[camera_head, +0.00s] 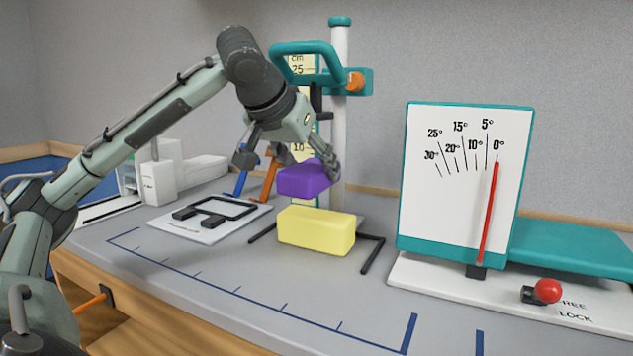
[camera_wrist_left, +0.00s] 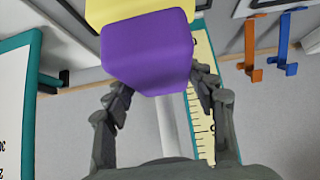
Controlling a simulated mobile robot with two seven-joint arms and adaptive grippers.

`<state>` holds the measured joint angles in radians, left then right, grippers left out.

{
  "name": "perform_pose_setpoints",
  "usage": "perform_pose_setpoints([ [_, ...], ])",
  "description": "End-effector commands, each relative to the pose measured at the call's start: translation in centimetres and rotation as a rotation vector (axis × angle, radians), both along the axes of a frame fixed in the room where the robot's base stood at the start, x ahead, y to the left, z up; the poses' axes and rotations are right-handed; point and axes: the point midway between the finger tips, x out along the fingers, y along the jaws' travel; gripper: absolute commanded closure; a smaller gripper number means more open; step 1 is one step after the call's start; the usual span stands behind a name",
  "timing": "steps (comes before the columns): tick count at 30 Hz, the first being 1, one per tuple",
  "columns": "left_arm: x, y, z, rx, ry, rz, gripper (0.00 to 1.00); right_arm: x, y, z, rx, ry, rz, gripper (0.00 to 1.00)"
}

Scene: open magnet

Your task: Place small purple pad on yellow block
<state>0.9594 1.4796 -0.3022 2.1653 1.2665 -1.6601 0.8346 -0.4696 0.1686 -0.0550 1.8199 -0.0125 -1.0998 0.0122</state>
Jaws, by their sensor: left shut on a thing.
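The small purple pad (camera_head: 304,179) is held by my left gripper (camera_head: 290,165) in the head view. It hangs slightly tilted just above the yellow block, and a small gap seems to show between them. The yellow block (camera_head: 316,230) rests on a black frame on the bench. In the left wrist view the purple pad (camera_wrist_left: 148,52) sits between the two fingers of the left gripper (camera_wrist_left: 155,95), with part of the yellow block (camera_wrist_left: 110,10) behind it. My right gripper is in neither view.
A teal-handled stand with a post (camera_head: 340,120) and a ruler rises behind the block. A white angle gauge (camera_head: 455,180) with a red needle and a red-knobbed lever (camera_head: 547,290) stands at right. A white plate with a black frame (camera_head: 207,219) lies at left. The front bench is clear.

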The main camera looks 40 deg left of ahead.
Motion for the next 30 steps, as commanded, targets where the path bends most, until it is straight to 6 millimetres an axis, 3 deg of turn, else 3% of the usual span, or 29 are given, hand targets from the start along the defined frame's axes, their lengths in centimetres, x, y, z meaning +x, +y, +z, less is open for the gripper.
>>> perform_pose_setpoints([
  [5,0.8,-0.6,-1.0,0.002,0.0,0.002,0.68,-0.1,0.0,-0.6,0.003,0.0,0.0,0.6],
  [12,0.7,-0.6,-4.5,0.003,0.001,0.002,0.68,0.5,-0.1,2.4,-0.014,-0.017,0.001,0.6],
  [26,0.8,-0.7,-5.0,0.002,-0.001,0.0,0.68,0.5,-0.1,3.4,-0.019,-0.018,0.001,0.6],
  [27,0.8,-0.7,-4.9,0.002,-0.001,0.0,0.42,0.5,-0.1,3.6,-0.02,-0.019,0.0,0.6],
  [30,0.8,-0.7,-4.9,0.002,-0.001,0.0,0.29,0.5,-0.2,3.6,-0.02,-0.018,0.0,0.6],
])
